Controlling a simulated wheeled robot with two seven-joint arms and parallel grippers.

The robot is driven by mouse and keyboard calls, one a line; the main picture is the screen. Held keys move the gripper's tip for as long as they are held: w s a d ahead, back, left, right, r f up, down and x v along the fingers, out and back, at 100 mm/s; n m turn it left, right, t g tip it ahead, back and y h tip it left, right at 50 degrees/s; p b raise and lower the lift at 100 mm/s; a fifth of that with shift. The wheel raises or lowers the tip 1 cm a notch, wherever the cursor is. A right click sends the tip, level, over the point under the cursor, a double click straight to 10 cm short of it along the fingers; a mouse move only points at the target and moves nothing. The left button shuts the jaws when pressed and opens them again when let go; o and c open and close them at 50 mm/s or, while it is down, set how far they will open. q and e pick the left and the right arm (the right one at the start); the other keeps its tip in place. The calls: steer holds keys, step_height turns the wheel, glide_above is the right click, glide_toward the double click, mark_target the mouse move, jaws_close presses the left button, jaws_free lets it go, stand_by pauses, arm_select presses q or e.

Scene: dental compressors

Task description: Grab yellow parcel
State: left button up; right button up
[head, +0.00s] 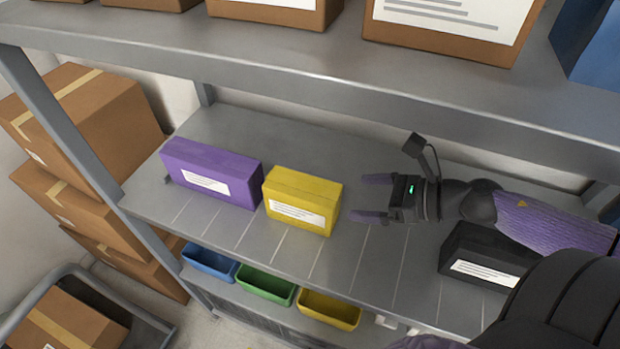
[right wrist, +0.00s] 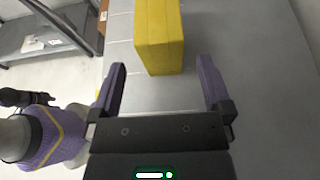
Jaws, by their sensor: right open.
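The yellow parcel (head: 302,198) is a box with a white label on its front, upright on the middle shelf in the head view. It also shows in the right wrist view (right wrist: 159,38), ahead of the fingers. My right gripper (head: 376,198) is open and empty, just to the right of the parcel, with its fingers pointing at it. In the right wrist view the gripper's two fingers (right wrist: 161,88) are spread wider than the parcel, with a gap to it. My left gripper is not in the head view.
A purple parcel (head: 211,172) stands left of the yellow one. A black parcel (head: 485,258) is at the right, under my right arm. The upper shelf (head: 300,55) hangs above. Blue, green and yellow bins (head: 329,309) sit below. Cardboard boxes (head: 82,120) are stacked at left.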

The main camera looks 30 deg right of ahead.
mark_target(330, 193)
steer(key=b+x, duration=0.1)
steer(key=x, duration=0.2)
steer(key=shift+s+a+f, duration=0.1)
steer(key=shift+a+f, duration=0.1)
steer(key=shift+a, duration=0.05)
steer(key=shift+w+a+b, duration=0.25)
steer(key=shift+b, duration=0.2)
steer(key=shift+w+b+x, duration=0.2)
steer(key=shift+b+x, duration=0.55)
steer(key=shift+x, duration=0.5)
steer(key=shift+w+a+r, duration=0.1)
steer(key=shift+w+a, duration=0.1)
steer(key=shift+w, duration=0.3)
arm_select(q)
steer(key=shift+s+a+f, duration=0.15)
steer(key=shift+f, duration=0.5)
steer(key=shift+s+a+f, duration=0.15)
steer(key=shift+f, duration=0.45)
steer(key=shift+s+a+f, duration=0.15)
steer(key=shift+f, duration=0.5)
arm_select(e)
steer(key=shift+w+a+f, duration=0.3)
steer(key=shift+w+a, duration=0.05)
steer(key=shift+a, duration=0.1)
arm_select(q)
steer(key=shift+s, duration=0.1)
arm_select(e)
steer(key=c, duration=1.3)
